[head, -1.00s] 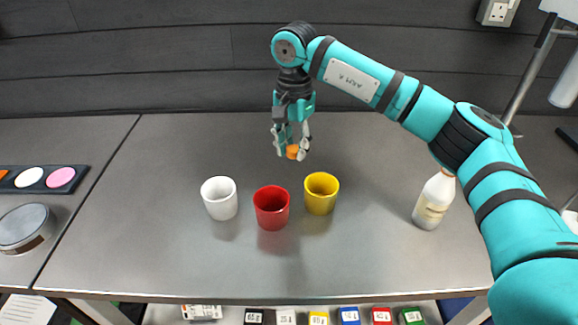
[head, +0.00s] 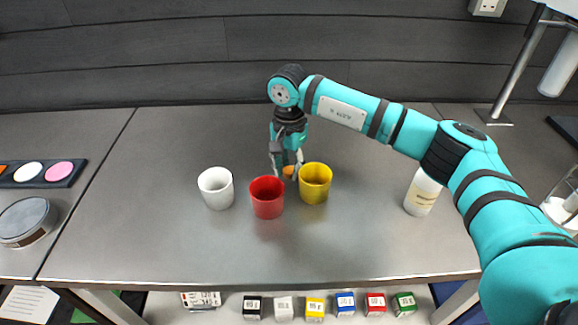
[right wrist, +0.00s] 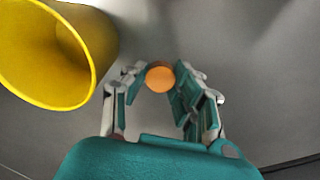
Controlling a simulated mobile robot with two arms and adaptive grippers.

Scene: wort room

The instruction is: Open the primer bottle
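The primer bottle (head: 421,194), white with a pale label, stands upright at the right of the table. My right arm hides its top, so I cannot see its mouth. My right gripper (head: 287,172) points down just behind the red and yellow cups, far left of the bottle. It is shut on a small orange cap (head: 289,171). In the right wrist view the cap (right wrist: 160,77) sits between the fingertips (right wrist: 160,72), low near the table; I cannot tell whether it touches the table. My left gripper is not in view.
A white cup (head: 216,189), a red cup (head: 267,198) and a yellow cup (head: 315,184) stand in front of my right gripper. The yellow cup (right wrist: 50,55) is close beside the fingers. A round tin (head: 25,222) lies at left. The table's front middle is clear.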

